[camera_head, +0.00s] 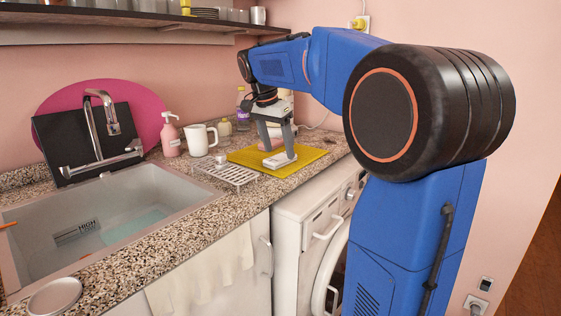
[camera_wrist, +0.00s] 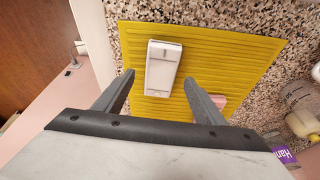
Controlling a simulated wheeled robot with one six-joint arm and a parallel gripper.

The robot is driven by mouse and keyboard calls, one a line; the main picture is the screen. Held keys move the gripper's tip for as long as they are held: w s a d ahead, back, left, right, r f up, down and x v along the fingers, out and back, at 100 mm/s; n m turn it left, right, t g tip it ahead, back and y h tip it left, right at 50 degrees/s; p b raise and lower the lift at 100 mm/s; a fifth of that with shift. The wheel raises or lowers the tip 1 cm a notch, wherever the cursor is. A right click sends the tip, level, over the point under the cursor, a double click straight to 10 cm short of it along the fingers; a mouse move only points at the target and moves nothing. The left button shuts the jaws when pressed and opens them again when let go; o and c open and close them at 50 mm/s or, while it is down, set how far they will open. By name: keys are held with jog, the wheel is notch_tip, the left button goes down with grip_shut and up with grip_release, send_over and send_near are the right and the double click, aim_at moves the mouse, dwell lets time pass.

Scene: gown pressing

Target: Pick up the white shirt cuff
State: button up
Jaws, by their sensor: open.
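The white shirt cuff (camera_head: 280,160) appears as a small white, flat, oblong piece lying on a yellow ribbed mat (camera_head: 245,158) on the counter. In the wrist view the white piece (camera_wrist: 163,66) lies lengthwise, with its near part between my fingers. My gripper (camera_head: 279,151) points down over the mat, close to the white piece. In the wrist view my gripper (camera_wrist: 159,78) is open, with one finger on each side of the piece and a gap on both sides. Nothing is held. I cannot tell the exact height of the fingertips above the mat.
A pinkish thing (camera_wrist: 218,101) lies beside the right finger. A wire rack (camera_head: 226,173), a white mug (camera_head: 198,140) and a pink pump bottle (camera_head: 170,136) stand left of the mat. The sink (camera_head: 100,222) is further left. A wall and shelf (camera_head: 130,20) are behind.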

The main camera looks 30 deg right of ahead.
aim_at(279, 157)
jog(key=shift+x, duration=1.25)
jog(key=shift+c, duration=0.6)
jog(key=c, duration=1)
notch_tip(279, 157, up, 10)
